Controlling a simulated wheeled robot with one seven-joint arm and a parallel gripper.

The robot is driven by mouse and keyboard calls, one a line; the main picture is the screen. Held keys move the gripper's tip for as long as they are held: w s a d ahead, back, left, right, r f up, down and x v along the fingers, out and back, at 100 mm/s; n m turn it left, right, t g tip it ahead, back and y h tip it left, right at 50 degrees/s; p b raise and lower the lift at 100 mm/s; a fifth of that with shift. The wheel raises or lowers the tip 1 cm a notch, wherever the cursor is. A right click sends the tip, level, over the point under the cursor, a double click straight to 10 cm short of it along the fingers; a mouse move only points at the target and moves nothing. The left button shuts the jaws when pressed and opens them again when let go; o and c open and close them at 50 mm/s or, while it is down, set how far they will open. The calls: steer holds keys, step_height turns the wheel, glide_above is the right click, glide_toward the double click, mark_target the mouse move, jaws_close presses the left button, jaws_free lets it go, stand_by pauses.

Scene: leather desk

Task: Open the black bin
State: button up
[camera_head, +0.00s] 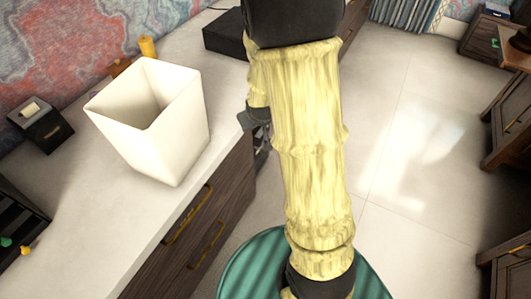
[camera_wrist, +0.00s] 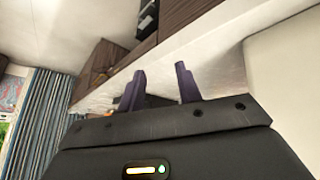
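A small black box (camera_head: 40,125) with a pale patch on top stands on the worktop at the left of the head view, by the wall. A flat black box (camera_head: 228,33) lies farther back, partly hidden by my arm. I cannot tell which of them is the black bin. My gripper (camera_head: 260,130) is at the worktop's front edge, right of the white bin, and is mostly hidden by my arm in the head view. In the wrist view my gripper's two dark fingers (camera_wrist: 161,86) stand apart with nothing held. A dark shape (camera_wrist: 155,101) shows beyond them, too blurred to name.
A tall, open white bin (camera_head: 168,135) stands on the pale worktop (camera_head: 75,245) close to my gripper. A dark rack (camera_head: 18,225) with small coloured things is at the left edge. Brown drawers (camera_head: 205,235) face the open floor (camera_head: 415,190).

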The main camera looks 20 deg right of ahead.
steer(key=w+d+f+n+t+h+b, duration=0.15)
steer(key=w+d+f+b, duration=0.3)
steer(key=f+b, duration=0.5)
steer(key=w+d+f+n+t+h+b, duration=0.15)
steer(key=w+d+f+t+b, duration=0.3)
steer(key=f, duration=0.85)
steer(key=w+d+f+n+h+b, duration=0.15)
steer(key=w+d+f+b, duration=0.3)
steer(key=f+b, duration=0.55)
step_height(320, 180, down, 25)
steer(key=n+t+y+b, duration=0.3)
steer(key=n+t+b, duration=0.3)
steer(key=b, duration=1.2)
steer(key=n, duration=0.3)
steer(key=shift+w+d+f+n+t, duration=0.2)
steer(key=shift+w+n+t, duration=0.1)
steer(key=shift+n+t, duration=0.1)
steer(key=b+x, duration=0.9)
steer(key=x, duration=0.8)
steer(key=shift+w+b, duration=0.25)
steer(key=shift+b, duration=0.1)
